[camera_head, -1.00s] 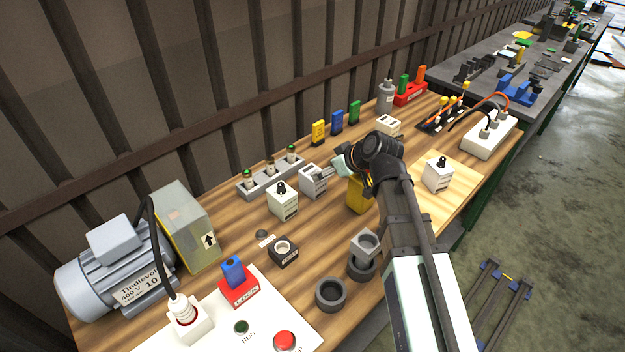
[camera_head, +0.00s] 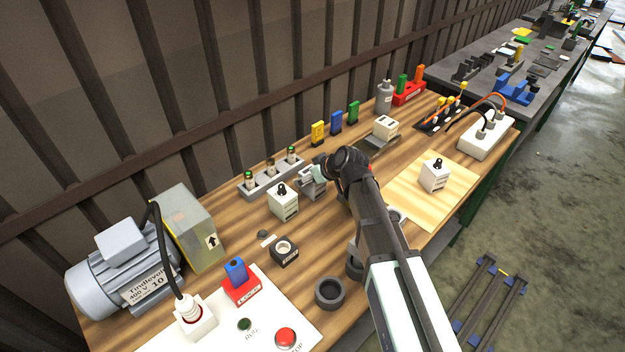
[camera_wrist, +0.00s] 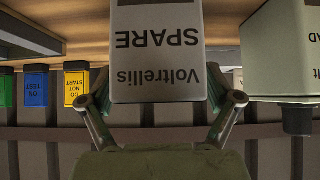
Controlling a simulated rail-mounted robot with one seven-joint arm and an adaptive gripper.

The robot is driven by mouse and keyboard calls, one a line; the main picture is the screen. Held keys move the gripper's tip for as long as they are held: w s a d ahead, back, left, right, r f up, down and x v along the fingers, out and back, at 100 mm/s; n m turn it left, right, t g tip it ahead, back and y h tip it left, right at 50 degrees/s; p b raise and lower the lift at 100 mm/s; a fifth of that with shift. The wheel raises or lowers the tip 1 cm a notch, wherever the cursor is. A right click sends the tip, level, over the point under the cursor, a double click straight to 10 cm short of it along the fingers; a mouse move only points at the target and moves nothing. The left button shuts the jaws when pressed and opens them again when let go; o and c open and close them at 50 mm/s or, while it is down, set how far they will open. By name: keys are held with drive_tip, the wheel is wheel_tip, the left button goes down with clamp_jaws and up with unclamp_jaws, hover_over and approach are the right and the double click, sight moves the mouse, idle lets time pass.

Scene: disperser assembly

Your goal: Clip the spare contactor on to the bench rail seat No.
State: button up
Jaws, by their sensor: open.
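The spare contactor (camera_head: 306,178) is a pale block on the bench, in front of the indicator strip. In the wrist view its label, "Voltrellis SPARE" (camera_wrist: 158,50), shows upside down and fills the top middle. My gripper (camera_wrist: 160,105) is open, with one finger on each side of the contactor; I cannot tell whether they touch it. In the head view my gripper (camera_head: 320,172) covers part of it. A grey rail piece (camera_head: 381,143) lies farther right, with another pale block (camera_head: 386,127) at it. No seat number is readable.
A white block with a black knob (camera_head: 283,203) stands close left of the contactor; it also shows in the wrist view (camera_wrist: 290,50). Yellow, blue and green tags (camera_head: 336,123) stand behind. A pale board (camera_head: 400,190) on the right carries another knobbed block (camera_head: 433,175).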

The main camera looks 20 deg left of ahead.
drive_tip(key=shift+w+a+f, duration=0.1)
drive_tip(key=shift+a+f, duration=0.05)
drive_tip(key=shift+f, duration=0.05)
drive_tip(key=c, duration=1.5)
drive_tip(key=shift+r, duration=0.2)
